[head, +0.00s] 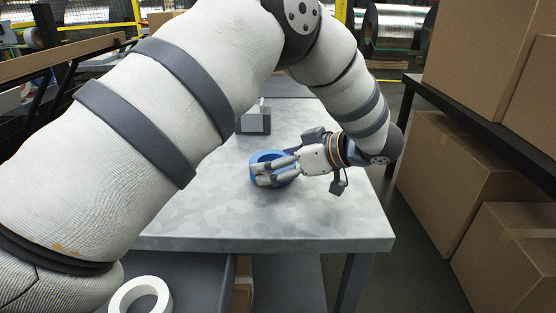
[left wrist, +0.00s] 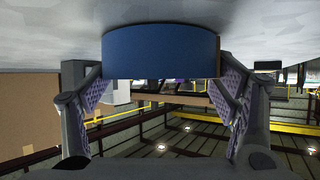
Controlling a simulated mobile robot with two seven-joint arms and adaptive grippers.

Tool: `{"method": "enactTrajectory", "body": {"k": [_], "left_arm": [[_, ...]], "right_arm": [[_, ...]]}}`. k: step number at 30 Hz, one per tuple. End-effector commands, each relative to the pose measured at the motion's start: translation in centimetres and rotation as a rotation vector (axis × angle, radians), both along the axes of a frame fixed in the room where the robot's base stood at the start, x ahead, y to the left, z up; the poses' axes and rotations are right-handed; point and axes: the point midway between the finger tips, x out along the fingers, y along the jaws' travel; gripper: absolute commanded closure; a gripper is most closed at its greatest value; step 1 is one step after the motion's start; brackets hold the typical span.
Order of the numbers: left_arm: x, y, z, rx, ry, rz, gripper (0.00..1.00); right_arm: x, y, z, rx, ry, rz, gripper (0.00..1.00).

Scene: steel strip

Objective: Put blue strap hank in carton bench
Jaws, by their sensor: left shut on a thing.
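The blue strap hank (head: 257,172) is a thick blue ring at the middle of the grey metal table. My left gripper (head: 268,174) reaches it from the right, with its fingers on the ring. In the left wrist view the blue strap hank (left wrist: 160,52) sits between the two fingers (left wrist: 160,85), which are shut on it. I cannot tell if it rests on the table or is just above it. My right gripper is not in view. I cannot tell which thing is the carton bench.
The grey metal table (head: 210,215) is mostly clear around the hank. A grey block (head: 255,122) stands behind it. A white ring (head: 141,296) lies lower at the front left. Cardboard boxes (head: 455,180) stand on and below a dark shelf at the right.

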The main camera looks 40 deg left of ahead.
Motion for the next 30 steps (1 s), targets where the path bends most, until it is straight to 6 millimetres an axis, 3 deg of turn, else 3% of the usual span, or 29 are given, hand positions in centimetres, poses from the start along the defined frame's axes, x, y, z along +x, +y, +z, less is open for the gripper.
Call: {"method": "enactTrajectory", "body": {"k": [2,3,6,18,30], "left_arm": [[0.0,0.0,-0.2,0.0,0.001,0.0,0.54],[0.0,0.0,-0.2,0.0,0.0,0.0,0.18],[0.0,0.0,-0.2,0.0,0.0,0.0,0.0],[0.1,-0.6,0.1,0.0,-0.002,-0.001,0.0],[1.1,-9.0,4.7,0.0,-0.003,-0.002,0.0]], "right_arm": [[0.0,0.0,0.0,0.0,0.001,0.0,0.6],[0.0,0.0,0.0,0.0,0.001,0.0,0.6],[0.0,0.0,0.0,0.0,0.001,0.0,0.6],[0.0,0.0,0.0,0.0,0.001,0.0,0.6],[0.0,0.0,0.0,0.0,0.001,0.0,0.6]]}}
